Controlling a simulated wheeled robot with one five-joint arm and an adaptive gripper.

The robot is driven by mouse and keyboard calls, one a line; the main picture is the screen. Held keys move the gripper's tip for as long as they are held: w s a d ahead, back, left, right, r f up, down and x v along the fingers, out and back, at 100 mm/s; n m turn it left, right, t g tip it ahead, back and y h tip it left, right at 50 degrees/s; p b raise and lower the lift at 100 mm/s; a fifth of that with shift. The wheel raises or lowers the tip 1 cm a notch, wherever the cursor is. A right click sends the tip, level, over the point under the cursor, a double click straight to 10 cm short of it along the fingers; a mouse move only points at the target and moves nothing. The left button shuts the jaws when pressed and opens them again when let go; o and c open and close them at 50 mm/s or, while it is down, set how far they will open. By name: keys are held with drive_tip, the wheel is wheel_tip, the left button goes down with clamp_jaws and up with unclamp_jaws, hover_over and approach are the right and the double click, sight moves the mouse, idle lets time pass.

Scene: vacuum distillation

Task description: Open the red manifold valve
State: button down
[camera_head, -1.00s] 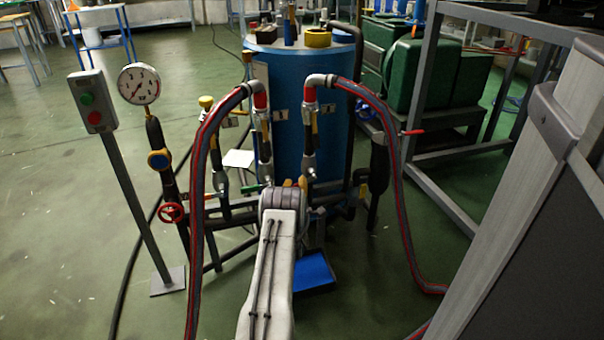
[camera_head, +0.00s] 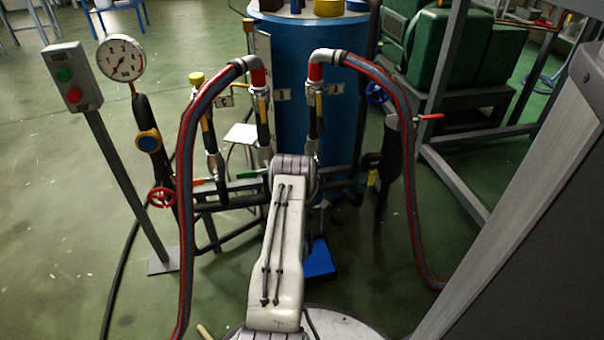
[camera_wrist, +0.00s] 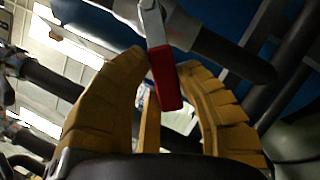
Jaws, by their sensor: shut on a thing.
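In the wrist view a red-sleeved lever handle (camera_wrist: 166,84) on a grey metal stem lies between the yellow fingers of my gripper (camera_wrist: 164,62). The gripper is shut on this handle, with its free end pointing down toward the palm. Dark pipework lies behind it. In the head view my arm link covers the gripper and this handle, so neither can be made out there. The manifold pipes (camera_head: 240,197) run behind my arm, in front of the blue tank (camera_head: 300,125).
Two red-and-blue hoses (camera_head: 186,190) (camera_head: 411,190) arch down on either side of my arm. A red handwheel (camera_head: 161,197), a pressure gauge (camera_head: 121,58) and a button post (camera_head: 70,77) stand left. A red lever (camera_head: 430,117) and grey frame are at right.

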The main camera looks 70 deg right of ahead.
drive_tip(key=shift+d, duration=0.1)
drive_tip(key=c, duration=0.8)
unclamp_jaws()
drive_tip(key=shift+c, duration=0.2)
